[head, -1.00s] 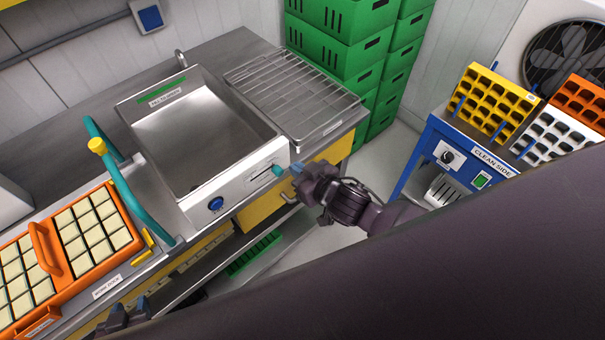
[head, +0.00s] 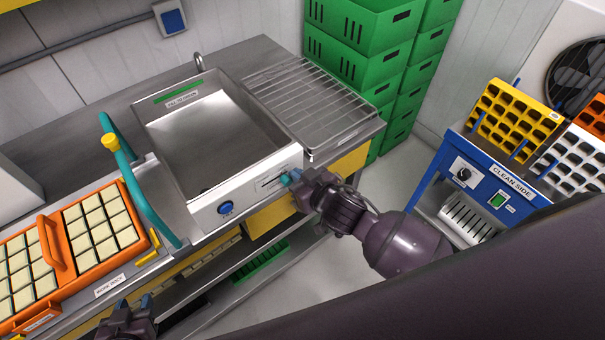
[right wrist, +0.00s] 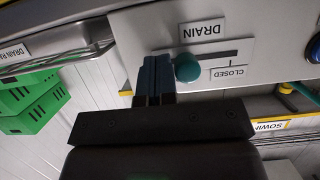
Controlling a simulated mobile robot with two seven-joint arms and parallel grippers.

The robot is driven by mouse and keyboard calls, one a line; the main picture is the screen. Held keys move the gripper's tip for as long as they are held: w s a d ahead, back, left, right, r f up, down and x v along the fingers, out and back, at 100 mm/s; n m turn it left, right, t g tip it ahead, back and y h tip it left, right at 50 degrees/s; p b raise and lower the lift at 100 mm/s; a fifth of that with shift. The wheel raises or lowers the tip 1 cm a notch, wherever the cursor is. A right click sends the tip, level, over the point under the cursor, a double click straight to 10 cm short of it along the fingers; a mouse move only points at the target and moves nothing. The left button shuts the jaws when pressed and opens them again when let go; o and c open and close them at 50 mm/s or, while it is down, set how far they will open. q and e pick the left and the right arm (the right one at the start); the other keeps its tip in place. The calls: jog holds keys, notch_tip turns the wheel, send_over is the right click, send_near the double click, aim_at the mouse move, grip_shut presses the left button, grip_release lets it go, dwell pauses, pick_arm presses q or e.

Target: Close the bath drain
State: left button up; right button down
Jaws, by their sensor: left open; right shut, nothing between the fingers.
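The steel bath (head: 222,136) stands on the counter in the head view. On its front panel is the drain slider, with a round teal knob (head: 285,179). The right wrist view shows the knob (right wrist: 187,67) at the left end of its slot, away from the CLOSED label (right wrist: 228,73) by the right part. My right gripper (head: 296,175) is shut and empty; its blue fingertips (right wrist: 156,78) are right beside the knob, on the side away from CLOSED. I cannot tell if they touch. My left gripper (head: 134,303) is open and empty at the lower left, below the counter front.
A wire rack (head: 310,100) sits right of the bath. A teal pipe (head: 140,195) with a yellow knob and an orange tray (head: 70,270) are left of it. Green crates (head: 355,60) stand behind; a blue clean-side stand (head: 470,160) is at the right.

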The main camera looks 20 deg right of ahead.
aim_at(287, 184)
jog(key=shift+s+a, duration=0.25)
jog(key=shift+a, duration=0.4)
jog(key=shift+s+a, duration=0.3)
jog(key=shift+a, duration=0.45)
jog(key=shift+s+a, duration=0.25)
jog(key=shift+a, duration=0.5)
jog(key=shift+s+d+r+p, duration=0.2)
jog(key=shift+s+d+p, duration=0.15)
jog(key=shift+p, duration=0.25)
pick_arm(q)
jog(key=shift+s+r+p, duration=0.15)
jog(key=shift+r+p, duration=0.35)
jog(key=shift+r, duration=0.45)
pick_arm(e)
jog(key=v, duration=0.1)
jog(key=p+v, duration=0.1)
jog(key=v, duration=0.1)
jog(key=shift+d, duration=0.35)
pick_arm(q)
jog(key=shift+s+r+p, duration=0.15)
jog(key=shift+r+p, duration=0.25)
jog(key=shift+r, duration=0.4)
pick_arm(e)
jog(key=shift+v, duration=0.9)
